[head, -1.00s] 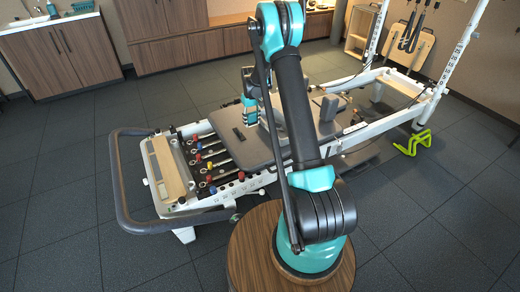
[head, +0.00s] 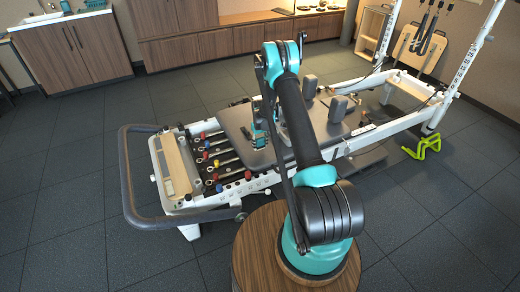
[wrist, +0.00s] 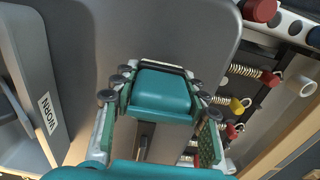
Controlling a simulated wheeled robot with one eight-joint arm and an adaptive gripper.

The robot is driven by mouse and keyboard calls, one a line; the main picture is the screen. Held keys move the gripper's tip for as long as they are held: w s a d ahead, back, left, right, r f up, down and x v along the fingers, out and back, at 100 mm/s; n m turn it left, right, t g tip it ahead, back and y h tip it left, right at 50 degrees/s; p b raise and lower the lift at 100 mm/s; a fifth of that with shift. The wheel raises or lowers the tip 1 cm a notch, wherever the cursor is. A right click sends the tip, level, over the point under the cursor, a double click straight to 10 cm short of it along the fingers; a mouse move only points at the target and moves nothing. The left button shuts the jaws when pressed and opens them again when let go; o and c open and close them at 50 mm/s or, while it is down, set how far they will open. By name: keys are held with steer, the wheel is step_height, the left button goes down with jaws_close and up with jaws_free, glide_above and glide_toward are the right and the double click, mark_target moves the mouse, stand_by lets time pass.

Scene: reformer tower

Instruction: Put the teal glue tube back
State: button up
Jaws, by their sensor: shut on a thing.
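My gripper (wrist: 160,110) is shut on a teal block (wrist: 162,92), which appears to be the teal glue tube. Its sides sit between the two fingers, with a dark band at its far end. In the head view my gripper (head: 262,135) is low over the grey carriage (head: 235,122) of the reformer, near its spring end. The arm partly hides it there, and the tube cannot be told apart from the teal gripper parts. Whether the tube touches the carriage is unclear.
Coloured spring ends (head: 207,156) lie between carriage and wooden footboard (head: 177,167). Upright shoulder blocks (head: 338,108) stand on the carriage. A lime-green stand (head: 423,147) is on the floor, right.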

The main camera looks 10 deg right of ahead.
mark_target(260, 148)
steer(key=shift+f, duration=1.45)
steer(key=o, duration=1)
steer(key=shift+f, duration=0.15)
